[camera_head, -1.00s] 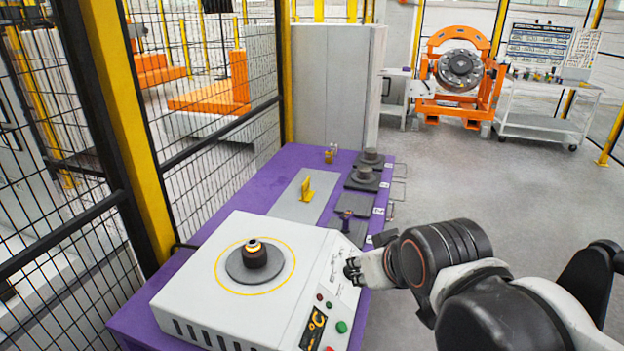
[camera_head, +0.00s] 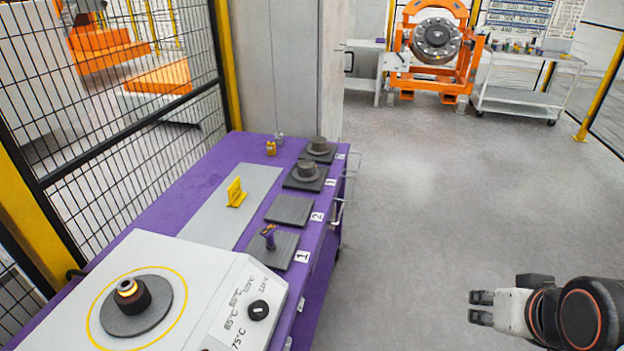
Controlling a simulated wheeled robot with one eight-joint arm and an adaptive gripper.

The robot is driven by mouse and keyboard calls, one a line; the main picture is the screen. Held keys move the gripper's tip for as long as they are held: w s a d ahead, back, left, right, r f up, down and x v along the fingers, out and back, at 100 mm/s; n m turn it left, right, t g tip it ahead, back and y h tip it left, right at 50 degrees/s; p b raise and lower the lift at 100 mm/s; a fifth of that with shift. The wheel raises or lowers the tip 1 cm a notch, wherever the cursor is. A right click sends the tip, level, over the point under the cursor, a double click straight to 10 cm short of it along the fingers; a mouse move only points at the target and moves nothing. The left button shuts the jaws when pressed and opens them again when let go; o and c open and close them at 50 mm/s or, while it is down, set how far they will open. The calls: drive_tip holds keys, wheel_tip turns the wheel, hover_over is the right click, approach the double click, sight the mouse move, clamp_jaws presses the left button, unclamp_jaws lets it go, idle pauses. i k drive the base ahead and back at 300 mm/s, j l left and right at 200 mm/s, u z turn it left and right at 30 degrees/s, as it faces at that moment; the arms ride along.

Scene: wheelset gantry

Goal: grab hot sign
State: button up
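A small yellow sign (camera_head: 235,192) stands upright on a grey plate (camera_head: 212,222) set into the purple bench top; its lettering is too small to read, so I cannot tell if it says hot. My gripper (camera_head: 480,307) is at the lower right, over the floor beyond the bench's right edge and well apart from the sign. Its fingers point left with a gap between them, and nothing shows in the gap. It looks open and empty.
The purple bench (camera_head: 170,207) carries a white heater (camera_head: 200,285) with a dark ringed part (camera_head: 137,300) on it. Numbered dark pads (camera_head: 289,210) line its right side, with a purple-handled tool (camera_head: 268,237) on the nearest. Mesh fencing stands left. The floor right is clear.

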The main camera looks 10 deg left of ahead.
sight(236, 196)
drive_tip(key=i+l+z, duration=0.2)
drive_tip(key=i, duration=0.2)
drive_tip(key=i+l+z, duration=0.2)
drive_tip(key=i+u, duration=0.3)
drive_tip(key=i+l+u, duration=0.15)
drive_tip(key=i+u, duration=0.15)
drive_tip(key=i, duration=0.25)
drive_tip(key=i+l+u, duration=0.2)
drive_tip(key=i+u, duration=0.15)
drive_tip(key=i+j+u, duration=0.1)
drive_tip(key=u, duration=0.3)
drive_tip(key=i+u, duration=0.15)
drive_tip(key=u, duration=0.25)
drive_tip(key=i+u, duration=0.1)
drive_tip(key=u, duration=0.3)
drive_tip(key=i+u, duration=0.15)
drive_tip(key=u, duration=0.25)
drive_tip(key=i+l+u, duration=0.1)
drive_tip(key=u, duration=0.3)
drive_tip(key=i+u, duration=0.4)
drive_tip(key=k, duration=0.1)
